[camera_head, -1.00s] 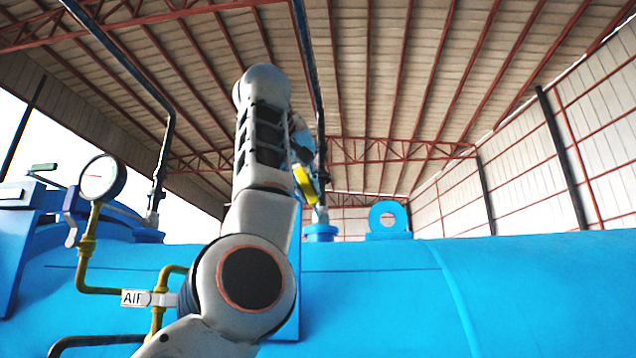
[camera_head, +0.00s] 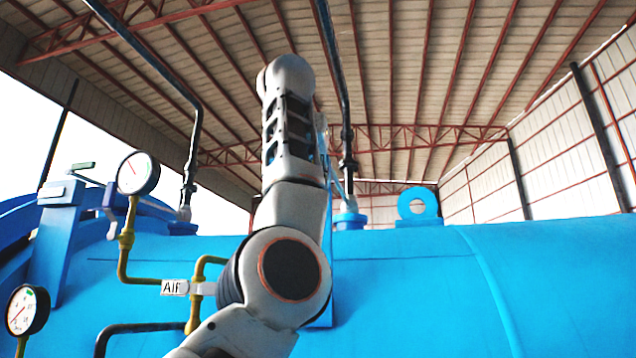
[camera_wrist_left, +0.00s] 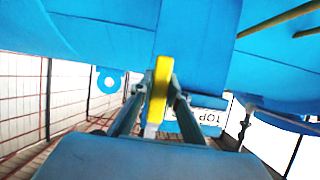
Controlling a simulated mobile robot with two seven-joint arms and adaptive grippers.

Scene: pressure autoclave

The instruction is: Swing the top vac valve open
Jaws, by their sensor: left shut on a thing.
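The yellow valve handle (camera_wrist_left: 161,78) stands between the two fingers of my left gripper (camera_wrist_left: 158,100) in the left wrist view, and the gripper is shut on it. A white label reading "TOP" (camera_wrist_left: 208,117) shows upside down beside the handle, its other text hidden. In the head view my left arm hides the gripper and the yellow handle. A dark vertical pipe (camera_head: 347,130) comes down to a blue flange (camera_head: 350,219) just right of my arm. My right gripper is in neither view.
The big blue autoclave body (camera_head: 420,290) fills the lower head view. A lifting ring (camera_head: 417,221) stands on top, right of the pipe. Two gauges (camera_head: 138,173) (camera_head: 27,310), yellow piping and an "AIR" label (camera_head: 174,287) are at left. The space above the vessel at right is clear.

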